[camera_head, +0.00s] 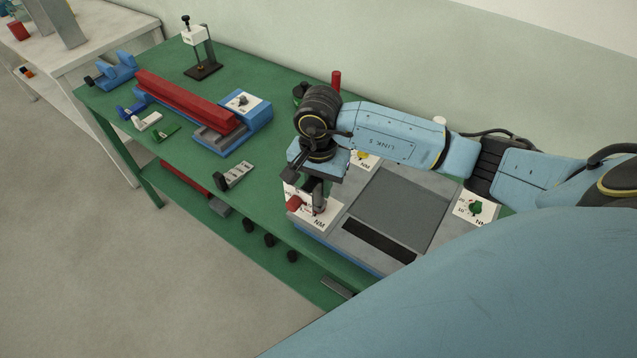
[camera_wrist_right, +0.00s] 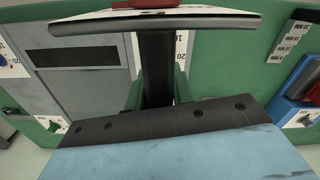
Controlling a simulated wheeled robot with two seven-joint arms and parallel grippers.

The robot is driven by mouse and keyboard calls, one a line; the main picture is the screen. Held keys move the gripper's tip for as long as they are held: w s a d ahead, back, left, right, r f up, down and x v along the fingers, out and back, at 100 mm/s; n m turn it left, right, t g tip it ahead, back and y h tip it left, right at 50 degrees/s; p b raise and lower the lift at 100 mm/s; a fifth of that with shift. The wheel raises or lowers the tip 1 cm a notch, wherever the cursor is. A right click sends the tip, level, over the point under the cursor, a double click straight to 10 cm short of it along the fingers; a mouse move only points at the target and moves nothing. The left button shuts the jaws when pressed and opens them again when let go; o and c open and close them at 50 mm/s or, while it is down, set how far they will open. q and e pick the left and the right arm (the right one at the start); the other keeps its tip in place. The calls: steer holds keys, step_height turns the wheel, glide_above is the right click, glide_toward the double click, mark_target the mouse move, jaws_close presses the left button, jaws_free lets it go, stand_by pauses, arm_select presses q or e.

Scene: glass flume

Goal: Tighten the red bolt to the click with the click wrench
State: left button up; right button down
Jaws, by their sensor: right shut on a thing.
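My right gripper (camera_head: 318,192) points down over the front left corner of the grey plate and is shut on a dark upright handle (camera_wrist_right: 157,65), which I take to be the click wrench. A white card and a red piece (camera_head: 294,203) show at the wrench, and the card's edge and red part top the wrist view. Below is a white NM scale card (camera_head: 322,219) with a small trace of red, likely at the red bolt. The bolt is mostly hidden, and I cannot tell whether the wrench sits on it. My left gripper is not in view.
The grey plate (camera_head: 403,207) also has a yellow bolt (camera_head: 362,155) and a green bolt (camera_head: 475,208) with cards. A red bar (camera_head: 187,98) in a blue fixture, a black stand (camera_head: 203,70) and small blocks occupy the green bench's left part. The bench's front edge is close by.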

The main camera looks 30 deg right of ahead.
stand_by(0.3)
steer(key=shift+m, duration=1.3)
steer(key=shift+m, duration=1.1)
steer(key=shift+m, duration=1.1)
